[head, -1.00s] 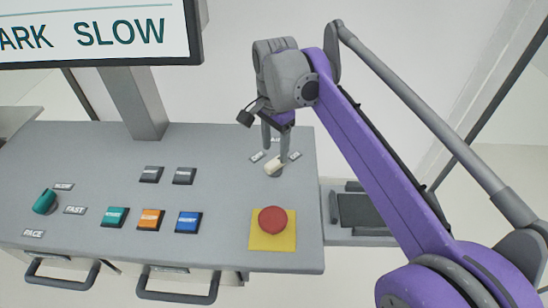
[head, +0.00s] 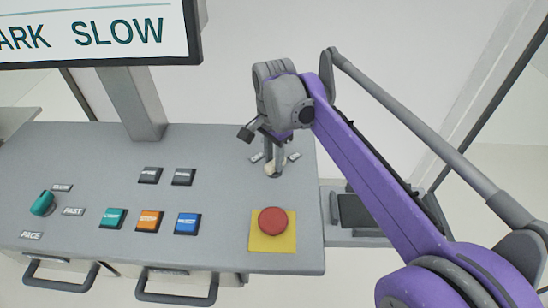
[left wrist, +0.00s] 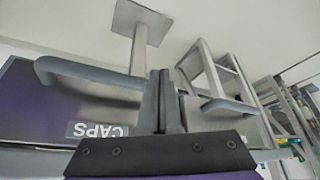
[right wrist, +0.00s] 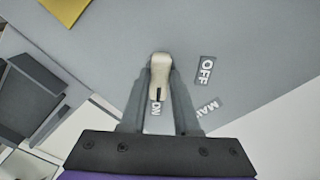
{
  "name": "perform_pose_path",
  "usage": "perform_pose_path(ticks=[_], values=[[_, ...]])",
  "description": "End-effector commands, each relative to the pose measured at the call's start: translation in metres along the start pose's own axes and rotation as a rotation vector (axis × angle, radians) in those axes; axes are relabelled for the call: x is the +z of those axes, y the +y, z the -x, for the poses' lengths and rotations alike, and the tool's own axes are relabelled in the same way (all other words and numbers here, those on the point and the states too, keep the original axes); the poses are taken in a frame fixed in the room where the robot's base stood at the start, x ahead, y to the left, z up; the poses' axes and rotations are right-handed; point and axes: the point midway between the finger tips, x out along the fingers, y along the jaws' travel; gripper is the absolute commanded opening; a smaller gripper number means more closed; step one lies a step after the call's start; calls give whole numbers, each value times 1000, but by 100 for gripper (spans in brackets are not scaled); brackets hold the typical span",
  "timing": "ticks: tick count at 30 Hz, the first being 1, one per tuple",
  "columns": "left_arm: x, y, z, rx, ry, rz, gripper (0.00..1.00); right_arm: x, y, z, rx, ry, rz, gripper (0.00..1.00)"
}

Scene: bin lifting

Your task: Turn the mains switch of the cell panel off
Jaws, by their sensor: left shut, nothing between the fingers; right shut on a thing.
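The mains switch is a cream knob (right wrist: 160,65) with a dark mark, on the grey panel top (head: 75,150). In the right wrist view its mark points at the ON label (right wrist: 156,108). The OFF label (right wrist: 206,70) lies to its right, and a partly hidden label starting MA (right wrist: 208,105) sits between them. My right gripper (right wrist: 160,78) is shut on the knob, one finger each side. In the head view the right gripper (head: 272,167) points down and largely hides the knob. My left gripper (left wrist: 160,85) is shut and empty, seen only in the left wrist view.
A red mushroom button (head: 272,221) on a yellow plate stands in front of the switch. Several push buttons and a green knob (head: 42,204) are to the left. A screen (head: 95,32) stands behind.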

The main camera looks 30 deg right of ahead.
Motion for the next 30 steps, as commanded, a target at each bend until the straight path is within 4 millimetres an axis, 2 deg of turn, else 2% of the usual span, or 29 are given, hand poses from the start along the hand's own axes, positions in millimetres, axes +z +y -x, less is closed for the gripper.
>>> perform_pose_path(ticks=[14,20,30], values=[[-2,0,2,0,1,0,0,0,0,1,0,0,59,0],[-5,0,6,0,4,0,0,0,0,1,0,0,184,0],[-12,0,14,0,9,0,0,0,0,1,0,0,498,0]])
